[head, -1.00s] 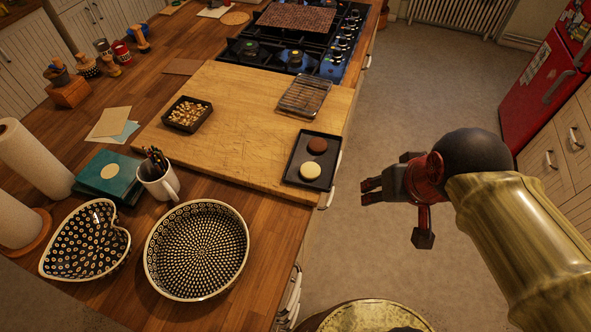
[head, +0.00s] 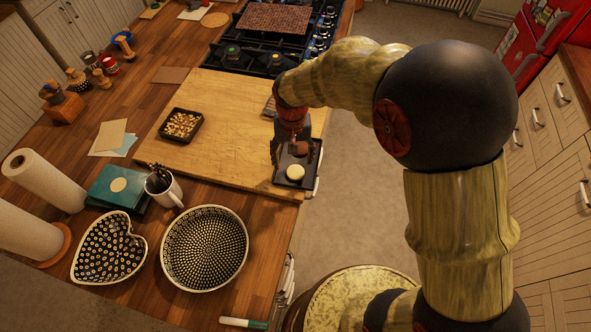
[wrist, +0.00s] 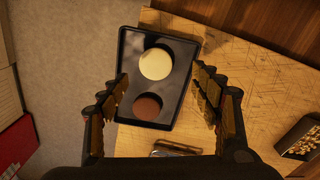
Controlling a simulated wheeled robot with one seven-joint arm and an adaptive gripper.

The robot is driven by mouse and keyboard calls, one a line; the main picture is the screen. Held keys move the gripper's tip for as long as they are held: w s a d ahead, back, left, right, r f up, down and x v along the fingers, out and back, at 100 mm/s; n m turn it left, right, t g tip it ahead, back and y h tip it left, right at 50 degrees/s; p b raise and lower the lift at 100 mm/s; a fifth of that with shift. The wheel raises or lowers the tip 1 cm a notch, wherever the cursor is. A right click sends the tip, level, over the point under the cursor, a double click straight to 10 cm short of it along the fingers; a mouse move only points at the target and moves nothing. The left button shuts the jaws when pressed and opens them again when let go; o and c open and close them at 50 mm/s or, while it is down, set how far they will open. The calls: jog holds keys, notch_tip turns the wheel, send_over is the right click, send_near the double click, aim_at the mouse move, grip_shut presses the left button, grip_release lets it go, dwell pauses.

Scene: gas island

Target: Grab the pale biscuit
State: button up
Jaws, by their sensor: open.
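The pale biscuit (head: 295,172) lies flat in the near part of a small black tray (head: 283,185) at the right edge of the wooden board. In the wrist view, the pale biscuit (wrist: 156,64) sits in the tray (wrist: 128,95) beside a dark brown biscuit (wrist: 147,107). My gripper (head: 290,152) is above the tray and hides part of it in the head view. The gripper (wrist: 161,88) is open and empty, its fingers spread to either side of the biscuits.
The wooden board (head: 225,135) also bears a dark dish of nuts (head: 181,125). A wire rack is mostly hidden behind my arm. A gas hob (head: 262,45) lies beyond. Patterned bowls (head: 206,248), a mug (head: 163,187) and paper rolls (head: 40,180) stand at the near left.

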aim_at(296, 173)
jog(key=f, duration=0.6)
jog(key=shift+s+d+f+b, duration=0.1)
jog(key=shift+d+f+b, duration=0.1)
jog(key=shift+d+b, duration=0.2)
jog(key=shift+c, duration=0.9)
jog(key=c, duration=1)
